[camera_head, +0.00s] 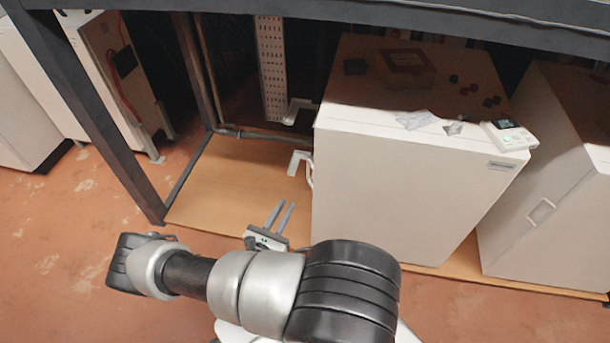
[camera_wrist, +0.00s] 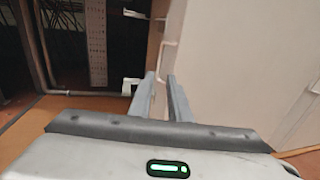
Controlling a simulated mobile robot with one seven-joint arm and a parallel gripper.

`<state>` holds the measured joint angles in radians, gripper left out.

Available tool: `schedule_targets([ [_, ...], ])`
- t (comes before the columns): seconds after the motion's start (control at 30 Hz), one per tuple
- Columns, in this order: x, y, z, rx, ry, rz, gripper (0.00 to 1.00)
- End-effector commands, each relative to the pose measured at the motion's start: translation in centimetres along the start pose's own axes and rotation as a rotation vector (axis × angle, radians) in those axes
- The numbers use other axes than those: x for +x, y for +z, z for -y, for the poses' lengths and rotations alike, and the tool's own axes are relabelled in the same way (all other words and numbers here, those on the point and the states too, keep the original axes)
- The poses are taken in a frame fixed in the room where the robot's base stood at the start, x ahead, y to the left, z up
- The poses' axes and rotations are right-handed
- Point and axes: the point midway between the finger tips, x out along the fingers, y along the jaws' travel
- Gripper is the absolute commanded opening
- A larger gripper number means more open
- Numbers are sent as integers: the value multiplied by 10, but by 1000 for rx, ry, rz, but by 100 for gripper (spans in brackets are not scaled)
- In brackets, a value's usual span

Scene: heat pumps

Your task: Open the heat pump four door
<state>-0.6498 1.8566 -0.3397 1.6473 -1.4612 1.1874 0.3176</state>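A white heat pump cabinet (camera_head: 400,190) stands on a wooden board in the middle of the head view; I cannot read which number it has. White bracket-like parts stick out at its left edge, the lower one (camera_head: 300,162) near its side. My gripper (camera_head: 287,204) is left of the cabinet's front, low over the board, its fingers pointing away from me. The fingers are apart with a narrow gap and nothing between them. In the wrist view the fingertips (camera_wrist: 160,76) point towards the cabinet's edge (camera_wrist: 215,70), where a thin pale bar (camera_wrist: 164,58) runs upright.
Another white cabinet (camera_head: 560,180) with a front handle (camera_head: 541,211) stands at right. A small control box (camera_head: 510,136) and papers (camera_head: 418,119) lie on the middle cabinet. A dark frame leg (camera_head: 95,120) and overhead beam bound the space.

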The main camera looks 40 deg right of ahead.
Motion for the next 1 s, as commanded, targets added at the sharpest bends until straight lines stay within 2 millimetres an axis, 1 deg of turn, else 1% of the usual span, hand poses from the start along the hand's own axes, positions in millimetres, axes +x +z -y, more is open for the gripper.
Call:
schedule_targets([
  [0.17, 33, -1, 1, 1, -5, 0, 17],
  [0.4, 86, -1, 2, 2, -6, 1, 17],
  [0.6, 128, -1, 2, 2, -7, 0, 17],
  [0.7, 143, -1, 2, 2, -6, 0, 17],
  [0.8, 154, -1, 2, 2, -6, -1, 17],
  [0.9, 161, 0, 1, 1, -4, -1, 17],
  [1.0, 164, 0, 1, 1, -4, -1, 17],
])
